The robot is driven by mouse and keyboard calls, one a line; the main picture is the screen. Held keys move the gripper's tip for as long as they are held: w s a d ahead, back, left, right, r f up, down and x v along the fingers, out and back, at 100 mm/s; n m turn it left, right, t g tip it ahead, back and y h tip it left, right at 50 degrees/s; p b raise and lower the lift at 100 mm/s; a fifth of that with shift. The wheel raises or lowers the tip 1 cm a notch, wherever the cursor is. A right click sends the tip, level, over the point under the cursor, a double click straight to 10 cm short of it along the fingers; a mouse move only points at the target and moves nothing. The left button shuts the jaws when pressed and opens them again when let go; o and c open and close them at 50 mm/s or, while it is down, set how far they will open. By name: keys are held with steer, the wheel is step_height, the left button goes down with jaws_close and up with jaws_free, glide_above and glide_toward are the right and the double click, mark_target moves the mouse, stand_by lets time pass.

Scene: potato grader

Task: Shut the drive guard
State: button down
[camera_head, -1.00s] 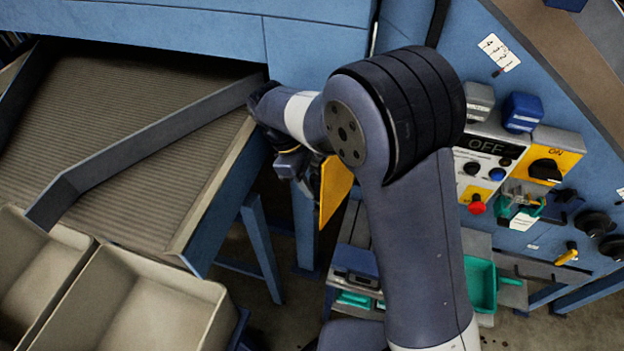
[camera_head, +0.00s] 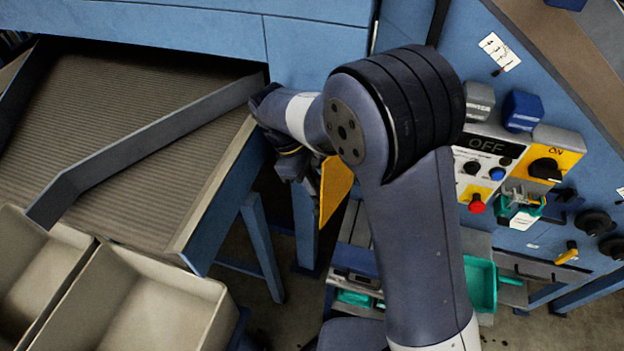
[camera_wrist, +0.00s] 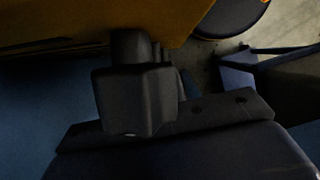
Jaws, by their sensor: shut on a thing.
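The drive guard, a yellow panel (camera_head: 335,188), stands edge-on beside my wrist in the head view, left of my upper arm. Its yellow surface (camera_wrist: 90,22) also fills the top left of the wrist view. My gripper (camera_wrist: 138,75) reaches up to a dark part on the guard in the wrist view and is shut on it. The contact is in deep shadow, and the exact grip is hard to make out. In the head view my own arm hides part of the guard and most of the gripper.
A ribbed conveyor (camera_head: 150,120) with a slanted grey bar (camera_head: 150,145) lies left of the arm. Beige bins (camera_head: 130,305) stand below it. A control panel (camera_head: 487,147) with knobs and a red button (camera_head: 476,203) is on the right. A green scoop (camera_head: 480,285) hangs below it.

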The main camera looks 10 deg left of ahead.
steer(key=shift+s+d, duration=0.1)
steer(key=shift+s+d+n, duration=0.4)
steer(key=shift+d+n, duration=0.2)
steer(key=shift+n, duration=0.1)
steer(key=s+d+n+t+p, duration=0.1)
steer(key=s+d+n+t, duration=0.15)
steer(key=d+n, duration=0.65)
steer(key=w+d+n+t+y+p, duration=0.2)
steer(key=w+d+p, duration=0.4)
steer(key=d, duration=0.5)
steer(key=shift+w+n, duration=0.7)
steer(key=shift+w, duration=0.45)
steer(key=c, duration=1.5)
jaws_free()
steer(key=shift+d, duration=0.1)
